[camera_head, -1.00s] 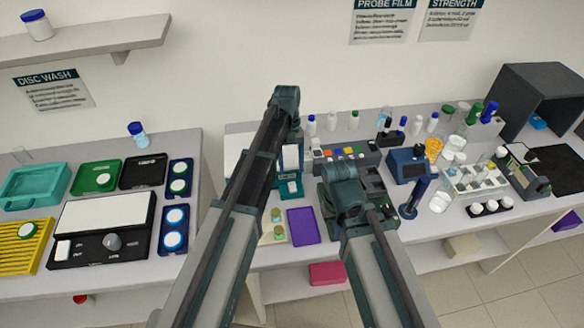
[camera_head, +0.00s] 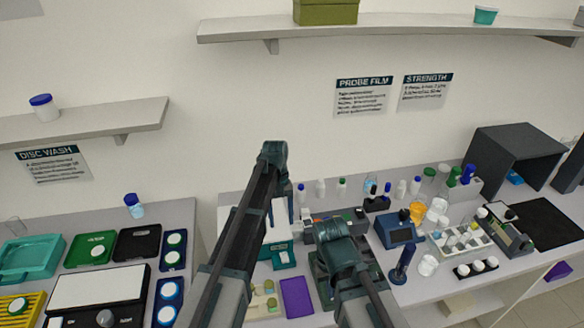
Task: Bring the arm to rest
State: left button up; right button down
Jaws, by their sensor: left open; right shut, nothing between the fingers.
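My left arm (camera_head: 243,225) comes up from the bottom of the head view and ends in a dark teal joint at its top, in front of the wall and bench. My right arm (camera_head: 352,280) also rises from the bottom, shorter, with its dark teal joint over the middle bench. I see no fingers of either gripper in this view. Nothing is seen held by the visible arm parts.
The middle bench holds a blue device (camera_head: 396,233), a purple mat (camera_head: 297,297), a tube rack (camera_head: 462,240) and several bottles. A dark open box (camera_head: 515,160) stands at right. The left bench holds a green tray (camera_head: 90,250). Shelves (camera_head: 390,30) hang above.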

pick_arm(q)
jog(key=s+d+f+m+t+b, duration=0.1)
jog(key=s+f+m+b, duration=0.1)
jog(key=s, duration=0.5)
jog(key=s+d+f+m+t+y+b, duration=0.1)
jog(key=s+f+m+b, duration=0.1)
jog(key=s, duration=0.6)
jog(key=s+d+f+m+t+y+b, duration=0.1)
jog(key=s+f+m+b, duration=0.2)
jog(key=s, duration=0.5)
jog(key=shift+d+f+b, duration=0.2)
jog(key=shift+f+b, duration=0.25)
jog(key=shift+f, duration=0.2)
jog(key=shift+d+f+b, duration=0.2)
jog(key=shift+f+b, duration=0.2)
jog(key=shift+f, duration=0.2)
pick_arm(e)
notch_tip(320, 180, down, 9)
jog(key=shift+r, duration=0.15)
